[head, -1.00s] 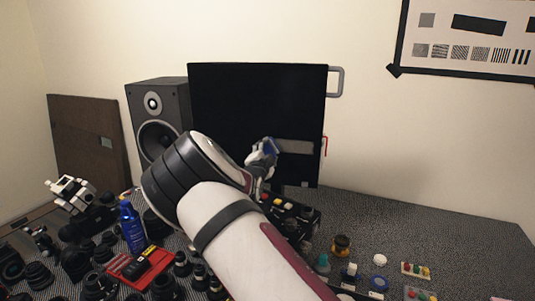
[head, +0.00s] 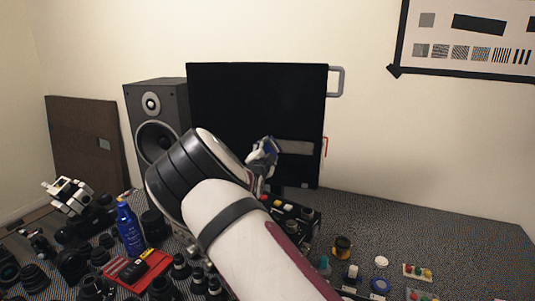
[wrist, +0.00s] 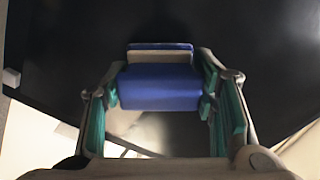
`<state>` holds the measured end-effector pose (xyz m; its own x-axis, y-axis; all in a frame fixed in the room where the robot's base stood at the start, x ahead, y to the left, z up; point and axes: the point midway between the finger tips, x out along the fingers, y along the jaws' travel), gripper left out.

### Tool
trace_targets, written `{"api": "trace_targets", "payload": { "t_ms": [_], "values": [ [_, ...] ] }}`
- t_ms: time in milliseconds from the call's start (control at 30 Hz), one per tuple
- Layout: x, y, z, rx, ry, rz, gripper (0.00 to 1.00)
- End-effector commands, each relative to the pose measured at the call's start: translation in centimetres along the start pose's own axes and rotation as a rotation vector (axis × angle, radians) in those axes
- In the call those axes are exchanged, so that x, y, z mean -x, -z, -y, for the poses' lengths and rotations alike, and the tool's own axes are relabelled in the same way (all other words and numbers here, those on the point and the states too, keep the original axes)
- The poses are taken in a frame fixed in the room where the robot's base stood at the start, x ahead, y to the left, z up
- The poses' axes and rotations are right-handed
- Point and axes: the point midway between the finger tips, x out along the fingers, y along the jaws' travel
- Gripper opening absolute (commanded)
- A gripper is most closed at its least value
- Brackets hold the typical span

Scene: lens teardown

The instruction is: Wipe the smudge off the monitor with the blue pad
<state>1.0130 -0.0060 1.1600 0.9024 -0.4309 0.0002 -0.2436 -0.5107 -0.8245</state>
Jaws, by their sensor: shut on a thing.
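The monitor (head: 240,95) is a large dark panel standing at the back of the table. A greyish smudge band (head: 295,147) shows on its lower right part. My gripper (head: 264,150) is in front of the monitor, just left of the smudge band. In the wrist view my gripper (wrist: 160,90) is shut on the blue pad (wrist: 158,92), with a finger on each side. The pad has a pale layer on its far side, facing the dark monitor screen (wrist: 255,35). I cannot tell whether the pad touches the screen.
A grey speaker (head: 152,100) stands left of the monitor. Many dark lenses, a blue bottle (head: 129,228) and a red tray (head: 117,264) crowd the table's left side. Small jars and colored parts (head: 417,271) lie at the front right. The table's back right (head: 430,225) is clear.

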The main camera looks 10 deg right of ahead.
Motion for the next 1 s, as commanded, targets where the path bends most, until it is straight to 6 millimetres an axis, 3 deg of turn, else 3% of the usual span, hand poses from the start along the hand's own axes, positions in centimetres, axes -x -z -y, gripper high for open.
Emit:
{"api": "trace_targets", "payload": {
  "t_ms": [400,1000],
  "values": [
    [-0.6,0.1,-0.1,0.0,0.0,-0.001,0.31],
    [-0.3,3.2,-2.2,-0.001,0.0,-0.001,0.31]
  ]
}}
